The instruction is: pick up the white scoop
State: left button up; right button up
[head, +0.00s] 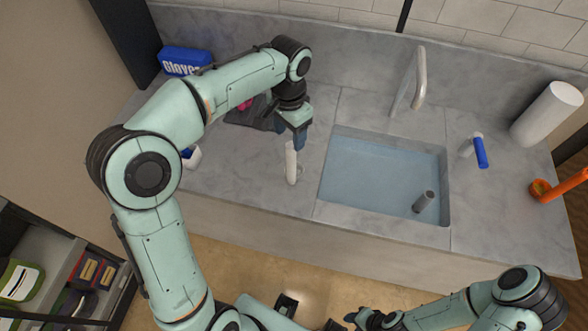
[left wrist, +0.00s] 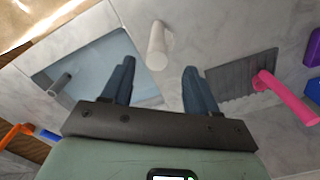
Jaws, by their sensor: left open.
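The white scoop (head: 291,162) is on the grey counter just left of the sink, and mostly its pale handle shows. My left gripper (head: 299,142) is over the counter just above and behind the scoop. In the left wrist view the left gripper (left wrist: 159,70) has its blue fingers apart with nothing held. My right gripper (head: 362,318) is low at the bottom edge, and its jaws are unclear.
The sink (head: 370,180) holds bluish water and a grey tube (head: 423,202). A faucet (head: 418,80) stands behind it. A pink scoop (left wrist: 278,92) lies by a dark ridged mat (left wrist: 238,75). A blue glove box (head: 185,61), paper roll (head: 548,113) and orange scoop (head: 560,186) are farther off.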

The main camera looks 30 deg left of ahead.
aim_at(291, 152)
pick_arm(q)
notch_tip(291, 152, down, 3)
jog(key=shift+w+r, duration=0.1)
jog(key=shift+r, duration=0.05)
jog(key=f, duration=0.5)
jog(key=shift+d+b, duration=0.2)
jog(key=shift+b, duration=0.2)
grip_shut()
jog(key=shift+r, duration=0.1)
